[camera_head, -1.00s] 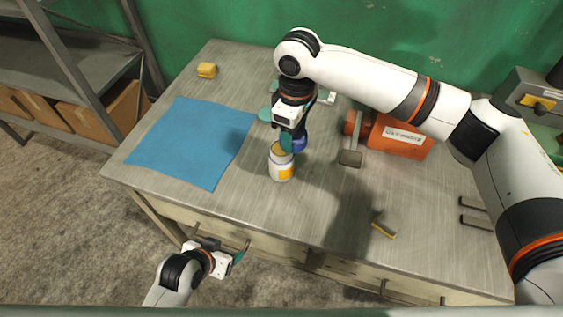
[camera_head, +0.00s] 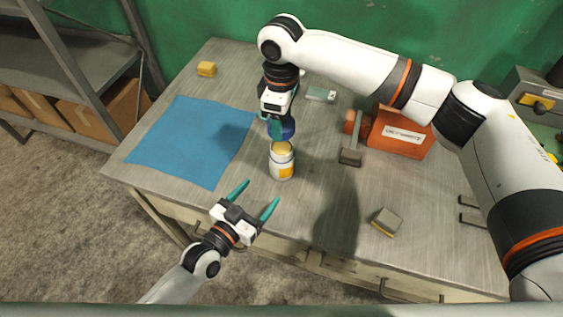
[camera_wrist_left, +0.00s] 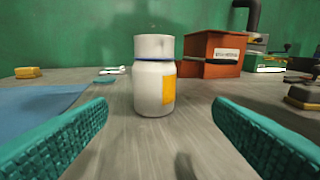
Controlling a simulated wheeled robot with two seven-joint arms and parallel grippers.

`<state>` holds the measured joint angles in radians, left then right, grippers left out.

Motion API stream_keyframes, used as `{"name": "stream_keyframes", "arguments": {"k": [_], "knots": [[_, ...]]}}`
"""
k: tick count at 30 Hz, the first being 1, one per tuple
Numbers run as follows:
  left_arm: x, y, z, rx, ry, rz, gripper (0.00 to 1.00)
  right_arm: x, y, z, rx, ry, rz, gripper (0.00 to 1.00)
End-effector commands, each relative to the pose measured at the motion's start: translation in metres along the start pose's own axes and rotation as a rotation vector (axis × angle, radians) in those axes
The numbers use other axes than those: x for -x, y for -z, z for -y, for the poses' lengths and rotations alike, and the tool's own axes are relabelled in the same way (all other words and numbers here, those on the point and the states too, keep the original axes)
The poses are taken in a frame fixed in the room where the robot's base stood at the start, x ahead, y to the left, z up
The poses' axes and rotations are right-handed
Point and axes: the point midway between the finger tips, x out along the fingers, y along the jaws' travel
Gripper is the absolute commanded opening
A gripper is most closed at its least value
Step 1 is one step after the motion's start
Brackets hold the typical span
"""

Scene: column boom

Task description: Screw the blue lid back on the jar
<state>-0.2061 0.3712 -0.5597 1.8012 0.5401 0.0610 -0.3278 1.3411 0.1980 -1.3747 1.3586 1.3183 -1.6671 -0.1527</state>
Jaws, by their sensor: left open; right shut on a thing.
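My right gripper (camera_head: 277,122) points down and is shut on the blue lid (camera_head: 288,131), held above and just behind the jar. The fingers partly hide the lid. My left gripper (camera_head: 255,199) is open and empty at the bench's front edge. Its teal fingers point towards the jar without touching it.
A blue cloth (camera_head: 190,145) lies left of the jar. An orange toolbox (camera_head: 400,135) and a grey-headed tool (camera_head: 350,157) are to the right. A sponge-like block (camera_head: 387,222) lies front right, a yellow block (camera_head: 206,69) back left. The bench (camera_head: 320,215) right of the jar is mostly clear.

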Motion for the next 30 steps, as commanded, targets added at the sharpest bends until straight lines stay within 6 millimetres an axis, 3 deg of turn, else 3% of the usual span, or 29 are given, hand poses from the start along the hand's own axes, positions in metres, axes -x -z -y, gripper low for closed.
{"name": "stream_keyframes", "arguments": {"k": [6, 19, 23, 30], "knots": [[-0.002, -0.002, -0.01, -0.01, -0.03, 0.084, 0.75, 0.0, 0.0, 0.0, -0.001, 0.0, 0.0, 0.34], [-0.007, -0.003, -0.011, -0.009, -0.032, 0.089, 0.75, 0.0, 0.0, 0.0, -0.001, 0.0, 0.0, 0.34], [-0.023, -0.005, -0.011, -0.009, -0.032, 0.09, 0.75, 0.0, 0.0, 0.0, -0.001, 0.0, 0.0, 0.34], [-0.069, -0.009, -0.013, -0.01, -0.031, 0.091, 0.75, 0.0, 0.0, 0.0, -0.001, 0.0, 0.0, 0.34]]}}
